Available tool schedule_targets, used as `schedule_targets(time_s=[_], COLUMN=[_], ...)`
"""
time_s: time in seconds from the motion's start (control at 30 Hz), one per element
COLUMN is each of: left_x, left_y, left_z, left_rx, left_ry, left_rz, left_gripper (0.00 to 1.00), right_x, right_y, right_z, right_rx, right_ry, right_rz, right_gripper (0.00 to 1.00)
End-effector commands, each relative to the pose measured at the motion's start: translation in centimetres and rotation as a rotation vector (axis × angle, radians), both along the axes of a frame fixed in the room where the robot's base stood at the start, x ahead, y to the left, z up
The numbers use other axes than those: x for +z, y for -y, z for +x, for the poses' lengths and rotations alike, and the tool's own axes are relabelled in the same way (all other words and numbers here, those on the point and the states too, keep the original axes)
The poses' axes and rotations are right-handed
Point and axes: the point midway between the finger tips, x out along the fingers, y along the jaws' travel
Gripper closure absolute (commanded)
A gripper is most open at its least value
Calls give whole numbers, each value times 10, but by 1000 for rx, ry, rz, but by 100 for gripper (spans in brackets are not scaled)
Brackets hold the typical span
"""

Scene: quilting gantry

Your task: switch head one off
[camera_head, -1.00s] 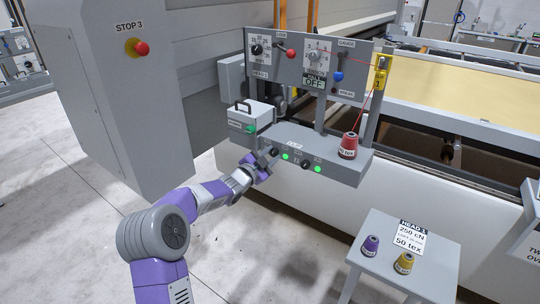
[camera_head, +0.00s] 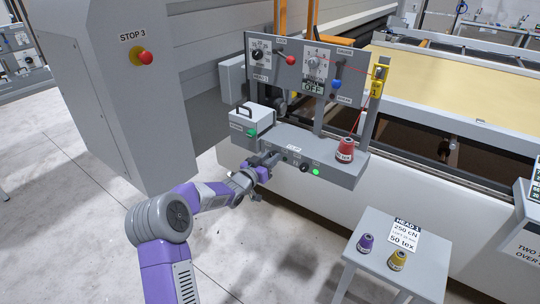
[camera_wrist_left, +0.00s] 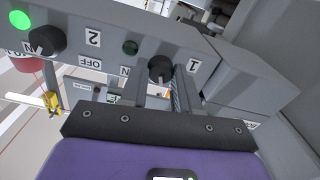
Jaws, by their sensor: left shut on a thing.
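Head one's black switch knob (camera_wrist_left: 160,68), beside the label 1, is between the two fingers of my left gripper (camera_head: 272,159), which is shut on it. The knob sits on the front of a grey shelf-like panel (camera_head: 335,172). The lamp of head one (camera_wrist_left: 130,47) is dark green and unlit. Head two's black knob (camera_wrist_left: 46,40) is also in the head view (camera_head: 303,167), clear of my gripper. Its lamp (camera_wrist_left: 20,19) glows green, also in the head view (camera_head: 316,172). An OFF label (camera_wrist_left: 91,63) lies between the knobs. My right gripper is not in view.
A grey box with a handle (camera_head: 250,122) stands left on the panel and a red thread cone (camera_head: 345,149) right. A small table (camera_head: 385,226) holds a purple cone (camera_head: 366,243) and a yellow cone (camera_head: 398,260). A red STOP 3 button (camera_head: 146,58) is on the left cabinet.

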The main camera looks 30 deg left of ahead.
Motion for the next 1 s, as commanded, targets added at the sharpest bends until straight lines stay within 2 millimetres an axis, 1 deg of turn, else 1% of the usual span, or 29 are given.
schedule_targets(time_s=[0.03, 0.3, 0.87, 0.9, 0.97, 1.0], left_x=[1, 0, -1, -1, -1, -1], left_y=[-1, 0, 0, 0, 0, 0], left_z=[0, 0, 0, 0, 0, 0], left_rx=[2, 1, 0, 0, 0, 0], left_ry=[-3, -13, -15, -15, -15, -14], left_rz=[-28, -133, -165, -164, -164, -163], left_gripper=[100, 100, 100, 66, 57, 51], right_x=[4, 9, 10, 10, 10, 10], right_y=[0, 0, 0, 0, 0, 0], right_z=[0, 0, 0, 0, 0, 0], right_rx=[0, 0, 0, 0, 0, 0], right_ry=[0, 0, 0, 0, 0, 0], right_rz=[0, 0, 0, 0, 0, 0], right_gripper=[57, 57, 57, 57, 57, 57])
